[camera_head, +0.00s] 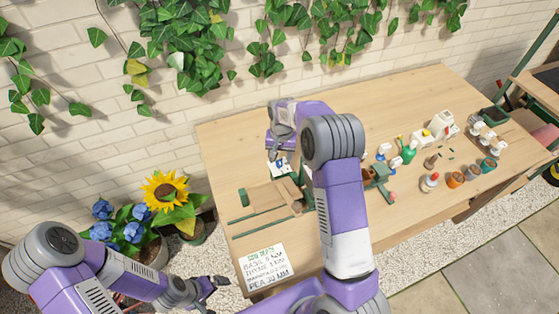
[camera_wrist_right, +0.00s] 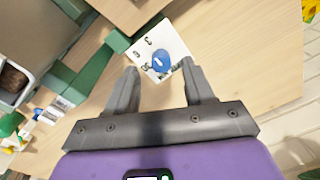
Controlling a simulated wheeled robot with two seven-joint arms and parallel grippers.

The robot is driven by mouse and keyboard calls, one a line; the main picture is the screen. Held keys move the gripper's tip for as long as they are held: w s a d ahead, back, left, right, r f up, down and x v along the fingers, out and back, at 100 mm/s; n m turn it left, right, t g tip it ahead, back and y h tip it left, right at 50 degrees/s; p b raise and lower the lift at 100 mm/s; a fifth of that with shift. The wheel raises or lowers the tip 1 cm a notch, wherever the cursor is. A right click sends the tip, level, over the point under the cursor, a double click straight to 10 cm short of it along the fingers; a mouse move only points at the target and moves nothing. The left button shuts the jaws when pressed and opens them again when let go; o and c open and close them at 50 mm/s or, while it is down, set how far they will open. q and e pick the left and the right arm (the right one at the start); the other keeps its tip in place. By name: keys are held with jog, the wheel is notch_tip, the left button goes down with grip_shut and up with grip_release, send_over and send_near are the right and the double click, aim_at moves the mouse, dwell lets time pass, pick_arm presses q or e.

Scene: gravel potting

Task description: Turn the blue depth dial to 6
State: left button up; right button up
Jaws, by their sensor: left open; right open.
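The blue dial (camera_wrist_right: 161,61) sits on a white panel (camera_wrist_right: 146,50) with small dark marks around it. A pale mark shows on the dial, but I cannot read its number. In the right wrist view my right gripper (camera_wrist_right: 158,76) is open, with its fingers on either side below the dial, apart from it. In the head view the white panel (camera_head: 283,166) is partly hidden under my right gripper (camera_head: 277,152). My left gripper (camera_head: 212,291) is open and empty at the lower left, off the table and far from the dial.
A wooden and green board (camera_head: 268,202) lies in front of the panel. Sunflower (camera_head: 166,190) and blue flowers stand at left.

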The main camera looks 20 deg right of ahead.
aim_at(279, 164)
jog(key=shift+w+f, duration=0.1)
jog(key=shift+f, duration=1.25)
grip_shut()
jog(key=n, duration=0.8)
jog(key=shift+w+n, duration=0.1)
jog(key=shift+n, duration=0.4)
